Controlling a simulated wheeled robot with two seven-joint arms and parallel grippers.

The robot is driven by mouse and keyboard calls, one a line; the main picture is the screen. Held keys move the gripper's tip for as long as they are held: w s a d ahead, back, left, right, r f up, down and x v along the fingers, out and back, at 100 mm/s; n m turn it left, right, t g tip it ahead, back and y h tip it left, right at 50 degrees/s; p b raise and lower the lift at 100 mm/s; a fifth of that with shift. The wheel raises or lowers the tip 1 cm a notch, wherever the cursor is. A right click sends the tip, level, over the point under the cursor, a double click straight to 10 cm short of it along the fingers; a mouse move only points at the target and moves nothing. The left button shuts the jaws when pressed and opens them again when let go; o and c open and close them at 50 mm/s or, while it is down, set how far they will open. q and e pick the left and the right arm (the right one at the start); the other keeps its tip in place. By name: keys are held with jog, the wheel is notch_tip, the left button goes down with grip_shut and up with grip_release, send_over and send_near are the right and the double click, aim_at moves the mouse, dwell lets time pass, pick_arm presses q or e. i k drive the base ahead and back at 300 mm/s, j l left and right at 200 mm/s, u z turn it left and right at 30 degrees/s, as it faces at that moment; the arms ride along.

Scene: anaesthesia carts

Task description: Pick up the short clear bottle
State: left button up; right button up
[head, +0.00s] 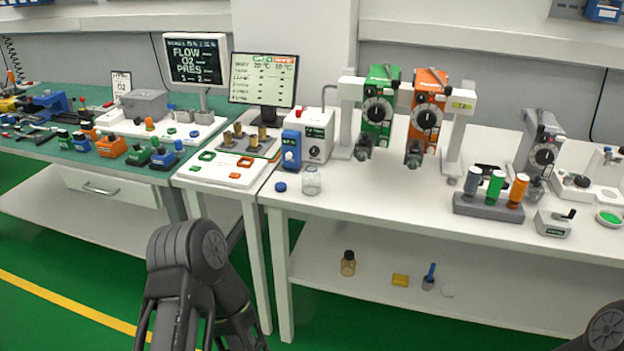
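A short clear bottle (312,181) stands upright near the front left edge of the white table. A small blue cap (280,187) lies on the table just left of it. No gripper fingertips show. Dark links of my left arm rise at the lower left, in front of and below the table edge, apart from the bottle. A small part of my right arm shows at the lower right corner. Both grippers are out of view.
Behind the bottle stands a white box with a blue unit (291,150). Green (378,112) and orange (426,115) vaporizers hang on a white frame to the right. The table front right of the bottle is clear. An amber bottle (348,263) stands on the lower shelf.

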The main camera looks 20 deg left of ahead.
aim_at(311, 178)
jog(key=i+l, duration=0.1)
jog(key=i, duration=0.85)
